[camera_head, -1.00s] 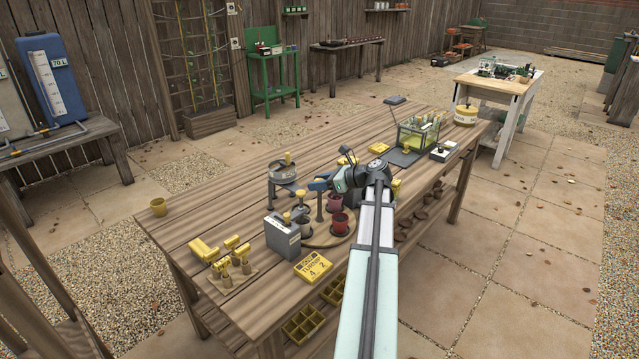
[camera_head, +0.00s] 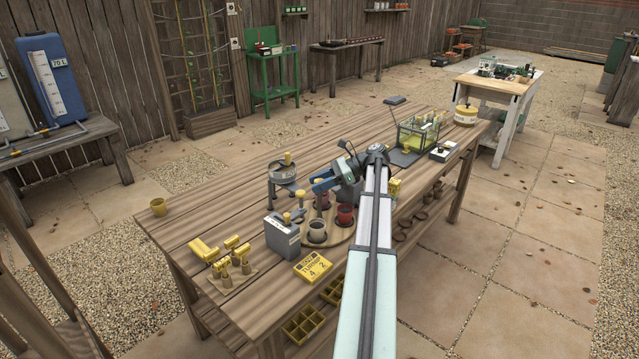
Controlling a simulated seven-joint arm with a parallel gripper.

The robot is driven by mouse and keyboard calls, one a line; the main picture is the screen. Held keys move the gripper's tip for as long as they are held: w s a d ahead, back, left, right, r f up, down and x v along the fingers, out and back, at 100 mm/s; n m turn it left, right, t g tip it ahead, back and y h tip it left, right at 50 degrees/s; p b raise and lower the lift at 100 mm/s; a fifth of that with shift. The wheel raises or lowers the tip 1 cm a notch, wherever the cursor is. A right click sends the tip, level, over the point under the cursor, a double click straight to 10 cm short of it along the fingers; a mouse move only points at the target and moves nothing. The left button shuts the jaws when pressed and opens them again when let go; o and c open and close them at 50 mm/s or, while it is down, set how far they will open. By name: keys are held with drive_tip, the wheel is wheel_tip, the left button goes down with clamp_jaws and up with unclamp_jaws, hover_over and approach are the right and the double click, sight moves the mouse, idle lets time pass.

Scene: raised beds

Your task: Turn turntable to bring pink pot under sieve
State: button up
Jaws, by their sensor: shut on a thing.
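The round wooden turntable (camera_head: 338,240) lies on the long bench and carries several pots. A pale grey pot (camera_head: 317,232) is at its front and a red pot (camera_head: 345,215) at its right. The pink pot (camera_head: 323,202) looks dark and sits further back, partly hidden below my gripper. The grey sieve (camera_head: 283,174) stands on legs to the left, behind the turntable's left side. My gripper (camera_head: 322,186) has blue fingers low over the turntable's back. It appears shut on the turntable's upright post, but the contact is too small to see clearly.
A grey box (camera_head: 282,236) with a yellow knob stands close to the turntable's left front. The bench's back left is clear.

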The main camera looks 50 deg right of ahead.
drive_tip(key=shift+g, duration=0.3)
drive_tip(key=o, duration=1)
drive_tip(key=shift+r, duration=5)
